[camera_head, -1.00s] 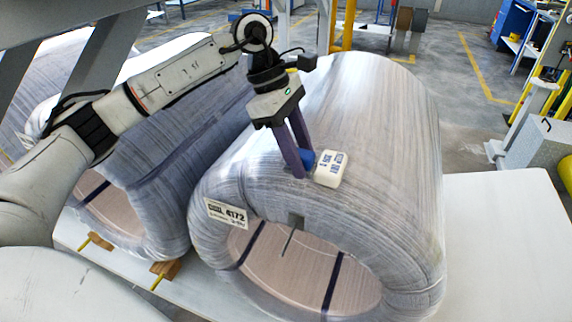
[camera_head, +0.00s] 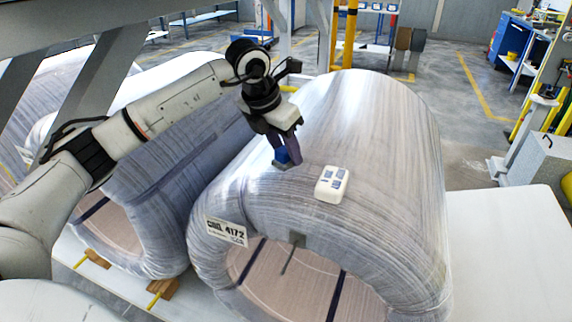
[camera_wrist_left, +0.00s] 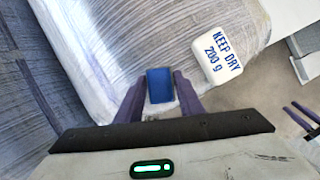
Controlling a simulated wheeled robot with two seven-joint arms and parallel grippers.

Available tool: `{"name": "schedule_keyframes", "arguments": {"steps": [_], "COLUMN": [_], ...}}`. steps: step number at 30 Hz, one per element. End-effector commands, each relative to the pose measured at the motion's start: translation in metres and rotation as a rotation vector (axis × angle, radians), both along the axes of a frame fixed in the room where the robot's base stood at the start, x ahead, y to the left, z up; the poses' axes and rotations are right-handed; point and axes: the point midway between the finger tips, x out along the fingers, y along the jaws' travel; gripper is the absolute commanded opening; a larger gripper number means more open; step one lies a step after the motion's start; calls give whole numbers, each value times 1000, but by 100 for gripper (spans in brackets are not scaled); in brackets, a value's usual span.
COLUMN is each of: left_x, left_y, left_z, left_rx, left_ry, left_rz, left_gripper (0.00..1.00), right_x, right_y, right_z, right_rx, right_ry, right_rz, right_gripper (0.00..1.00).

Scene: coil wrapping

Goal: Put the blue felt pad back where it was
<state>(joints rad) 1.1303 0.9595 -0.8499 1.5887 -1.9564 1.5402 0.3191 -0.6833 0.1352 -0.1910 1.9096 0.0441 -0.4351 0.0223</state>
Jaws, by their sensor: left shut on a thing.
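The blue felt pad (camera_head: 282,155) is a small block between the fingers of my left gripper (camera_head: 288,160), over the top of the front wrapped coil (camera_head: 385,130). In the left wrist view the blue pad (camera_wrist_left: 159,85) sits between the two purple fingers of my left gripper (camera_wrist_left: 159,100). The gripper is shut on it. The pad is low at the wrap; whether it touches cannot be told. Two dark bars at the right of the left wrist view look like my right gripper's fingers (camera_wrist_left: 302,117); their gap is unclear.
A white KEEP DRY block (camera_head: 331,184) lies on the coil, right of and apart from the pad. A label (camera_head: 226,231) is on the coil's front edge. A second wrapped coil (camera_head: 150,160) stands to the left. The white platform (camera_head: 505,240) is bare at the right.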

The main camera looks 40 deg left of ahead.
Motion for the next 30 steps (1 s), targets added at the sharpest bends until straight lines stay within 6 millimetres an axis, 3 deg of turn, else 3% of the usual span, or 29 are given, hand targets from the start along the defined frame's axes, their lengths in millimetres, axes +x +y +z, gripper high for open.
{"name": "schedule_keyframes", "arguments": {"steps": [9, 20, 21, 24, 30], "left_x": [-1, 0, 0, 0, 0], "left_y": [0, 0, 0, 0, 0], "left_z": [-37, -43, -43, -42, -42], "left_rx": [2, 1, 1, 1, 1], "left_ry": [4, 0, 0, 0, 0], "left_rz": [-1, -2, -2, -2, -2], "left_gripper": [14, 14, 36, 53, 53], "right_x": [-1, -2, -2, -2, -2], "right_y": [0, 0, 0, 0, 0], "right_z": [3, -1, -1, -1, -1], "right_rx": [0, -1, -1, -1, -1], "right_ry": [1, 4, 5, 5, 6], "right_rz": [0, 0, 0, 0, 0], "right_gripper": [31, 31, 31, 31, 31]}}
